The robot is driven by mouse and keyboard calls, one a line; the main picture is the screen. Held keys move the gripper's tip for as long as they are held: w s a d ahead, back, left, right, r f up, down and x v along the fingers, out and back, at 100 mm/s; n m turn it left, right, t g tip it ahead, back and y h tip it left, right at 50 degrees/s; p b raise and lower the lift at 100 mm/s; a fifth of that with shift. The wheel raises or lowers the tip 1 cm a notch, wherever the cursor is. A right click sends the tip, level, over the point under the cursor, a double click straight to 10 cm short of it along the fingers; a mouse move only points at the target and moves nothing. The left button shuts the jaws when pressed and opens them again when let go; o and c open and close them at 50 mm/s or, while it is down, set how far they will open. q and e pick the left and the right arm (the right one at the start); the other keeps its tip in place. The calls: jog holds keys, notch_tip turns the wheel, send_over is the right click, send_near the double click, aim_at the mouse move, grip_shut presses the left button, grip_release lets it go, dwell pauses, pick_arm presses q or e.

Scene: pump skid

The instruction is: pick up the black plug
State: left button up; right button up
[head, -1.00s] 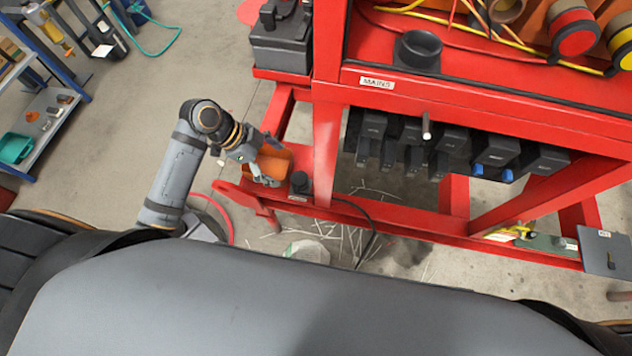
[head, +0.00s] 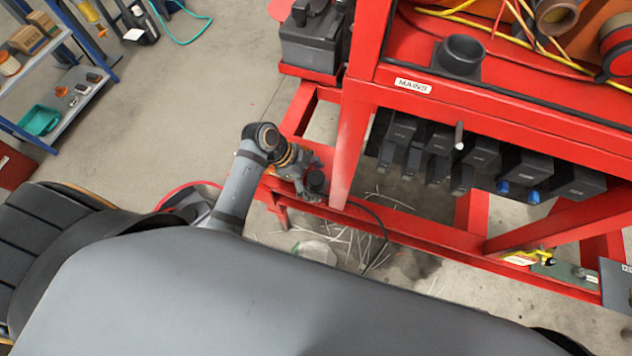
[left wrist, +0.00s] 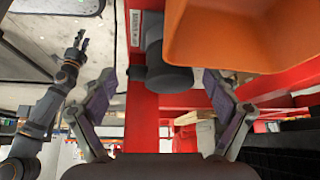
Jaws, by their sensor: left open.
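In the left wrist view the plug (left wrist: 166,66) is a dark round piece with a wider end, seen between and beyond the fingers of my left gripper (left wrist: 162,92). The left fingers are spread apart with nothing held. Whether they are level with the plug is hard to judge. What looks like my right gripper (left wrist: 79,42) shows small at the left of the wrist view; its jaws are unclear.
An orange bin-like thing (left wrist: 240,35) fills the top right of the wrist view, close to the plug. A row of dark modules (head: 440,155) hangs under the upper shelf. Bare floor (head: 190,100) lies to the left.

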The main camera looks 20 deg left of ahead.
pick_arm(q)
jog(key=c, duration=1.4)
pick_arm(e)
jog(key=shift+a, duration=0.2)
pick_arm(q)
jog(key=shift+r, duration=0.1)
